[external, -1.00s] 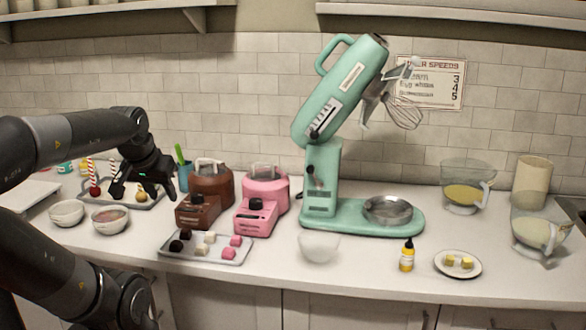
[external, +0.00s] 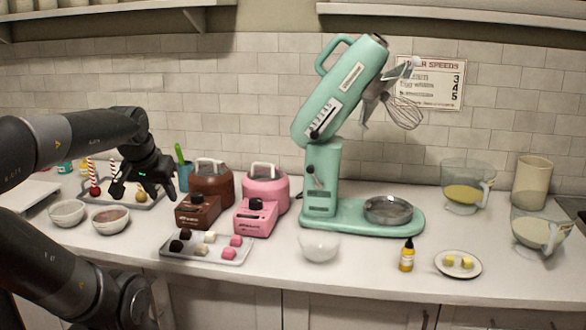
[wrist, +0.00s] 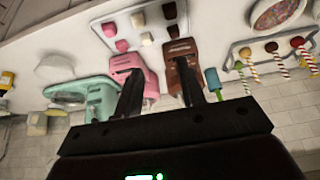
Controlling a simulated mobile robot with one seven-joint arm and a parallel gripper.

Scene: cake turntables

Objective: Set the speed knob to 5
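A mint-green stand mixer (external: 322,180) stands right of centre on the counter, its head tilted up with a whisk (external: 404,113) hanging from it. A dark speed control (external: 322,121) sits in a light panel on the side of the head; its setting is too small to read. A small dark lever (external: 310,169) is on the column. My gripper (external: 140,196) is open and empty, at the left above the lollipop tray, well apart from the mixer. In the wrist view my gripper's two fingers (wrist: 160,92) are spread, with the mixer (wrist: 90,95) at the left.
A brown machine (external: 211,186) and a pink machine (external: 266,188) stand between my gripper and the mixer. A sweets tray (external: 207,258) lies before them. A glass bowl (external: 319,247) and yellow bottle (external: 407,257) are near the front edge. A speeds chart (external: 430,82) hangs behind the whisk.

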